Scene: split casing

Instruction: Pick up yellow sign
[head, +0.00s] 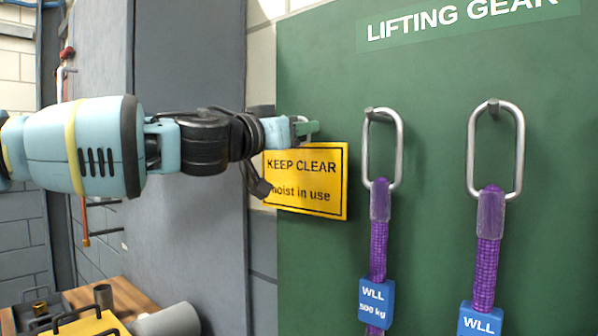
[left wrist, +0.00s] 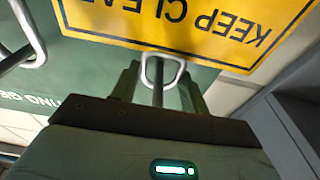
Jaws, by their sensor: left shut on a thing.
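The yellow sign (head: 305,182), with black border and the words "KEEP CLEAR hoist in use", is at the left part of the green board, slightly tilted in the picture. In the left wrist view the sign (left wrist: 215,25) appears upside down, partly cut off. A metal loop (left wrist: 163,62) at its top edge lies between the fingers of my left gripper (head: 306,129). The gripper, also in the left wrist view (left wrist: 160,88), is shut on this loop. I cannot tell whether the sign touches the board. My right gripper is not in view.
The green board (head: 440,80) reads "LIFTING GEAR". Two purple slings (head: 380,235) (head: 488,240) with blue WLL tags hang from metal rings on pegs to the right. A grey cabinet (head: 190,240) stands left. A yellow item with black handles (head: 85,326) is at the lower left.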

